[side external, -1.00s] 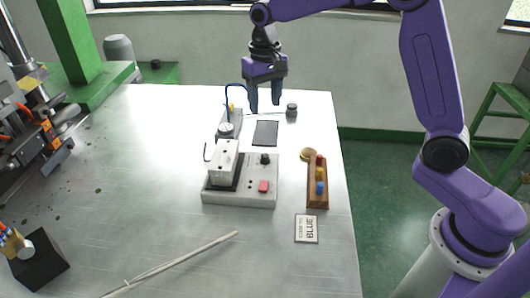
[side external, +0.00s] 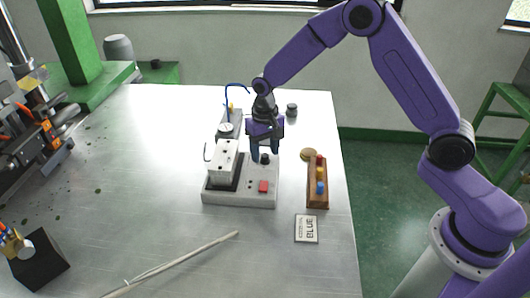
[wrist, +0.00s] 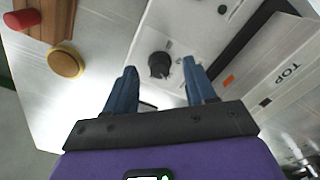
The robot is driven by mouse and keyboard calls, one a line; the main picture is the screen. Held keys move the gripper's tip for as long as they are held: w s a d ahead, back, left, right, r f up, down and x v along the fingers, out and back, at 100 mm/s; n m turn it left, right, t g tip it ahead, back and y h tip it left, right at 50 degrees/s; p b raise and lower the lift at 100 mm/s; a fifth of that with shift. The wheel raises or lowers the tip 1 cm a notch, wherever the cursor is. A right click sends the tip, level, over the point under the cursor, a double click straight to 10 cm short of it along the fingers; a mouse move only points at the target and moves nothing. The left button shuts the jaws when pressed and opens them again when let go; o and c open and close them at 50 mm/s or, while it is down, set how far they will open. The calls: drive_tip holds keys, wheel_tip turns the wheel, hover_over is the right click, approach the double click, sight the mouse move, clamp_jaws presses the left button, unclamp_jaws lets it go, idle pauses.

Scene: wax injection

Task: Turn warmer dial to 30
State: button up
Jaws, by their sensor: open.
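The warmer (side external: 225,197) is a pale grey box with a block on its left part. Its black dial (side external: 265,159) is on the right part of the top, toward the back. In the wrist view the dial (wrist: 159,64) lies ahead of and between my fingers, with small marks around it too small to read. My gripper (side external: 265,156) is open and empty, fingers pointing down, just over the dial. The wrist view shows the two blue fingers (wrist: 160,82) apart, one on each side of the dial. I cannot tell whether they touch it.
A red button (side external: 263,187) is on the warmer's front right. A wooden rack (side external: 317,204) with coloured pegs and a round tan disc (side external: 308,154) stand to the right. A card reading BLUE (side external: 306,229) lies in front. A long rod (side external: 180,262) lies front left.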

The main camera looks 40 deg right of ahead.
drive_tip(key=shift+f, duration=0.65)
clamp_jaws()
